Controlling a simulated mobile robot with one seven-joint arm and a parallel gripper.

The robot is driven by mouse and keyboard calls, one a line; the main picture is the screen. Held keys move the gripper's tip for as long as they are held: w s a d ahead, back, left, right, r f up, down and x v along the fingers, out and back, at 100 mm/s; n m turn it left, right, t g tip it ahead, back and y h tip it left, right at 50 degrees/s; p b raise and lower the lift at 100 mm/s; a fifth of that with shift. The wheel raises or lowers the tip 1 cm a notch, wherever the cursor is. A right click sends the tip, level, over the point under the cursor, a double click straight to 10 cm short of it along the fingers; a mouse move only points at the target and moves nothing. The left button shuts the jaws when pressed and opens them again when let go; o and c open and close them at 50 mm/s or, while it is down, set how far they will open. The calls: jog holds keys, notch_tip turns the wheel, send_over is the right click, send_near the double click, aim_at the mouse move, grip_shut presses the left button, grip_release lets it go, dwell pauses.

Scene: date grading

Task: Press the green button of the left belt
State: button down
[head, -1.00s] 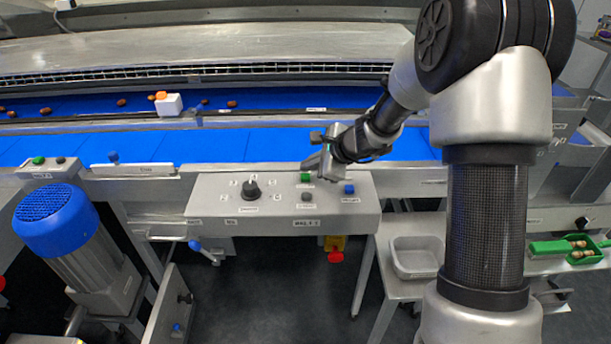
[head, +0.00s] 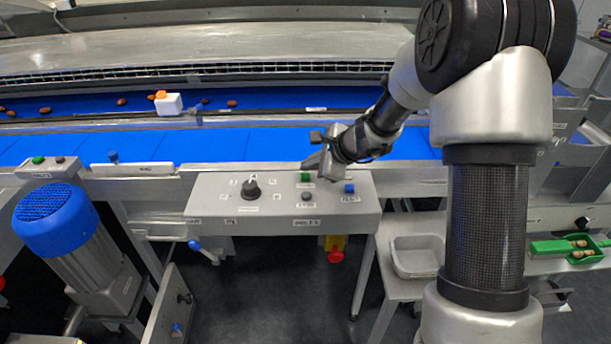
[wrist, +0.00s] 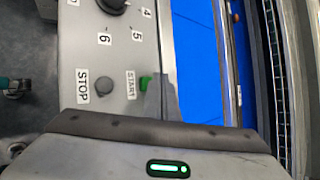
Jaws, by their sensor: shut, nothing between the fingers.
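A green button (head: 305,177) sits near the back edge of the grey control panel (head: 210,208) in the middle of the head view. In the wrist view this green button (wrist: 144,83) is beside a START label, partly covered by my fingers. My gripper (head: 322,170) is shut and empty, right beside the button; whether it touches is unclear. My gripper's fingers also show in the wrist view (wrist: 161,98). A second green button (head: 38,160) is on a small box at the far left of the head view, well away from my gripper.
The panel also has a black knob (head: 251,189), a grey button (head: 307,197) by the STOP label and a blue button (head: 349,188). A red emergency button (head: 336,256) hangs below. Blue belts (head: 215,145) run behind, and a white box (head: 169,104) stands there.

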jog(key=shift+f+b, duration=0.35)
jog(key=shift+f, duration=0.05)
jog(key=shift+f+b, duration=0.45)
jog(key=shift+b, duration=0.1)
dwell(0.6)
jog(key=shift+r, duration=0.1)
jog(key=shift+r+p, duration=0.65)
jog(key=shift+r, duration=0.15)
jog(key=shift+r+p, duration=1.9)
jog(key=shift+r, duration=0.6)
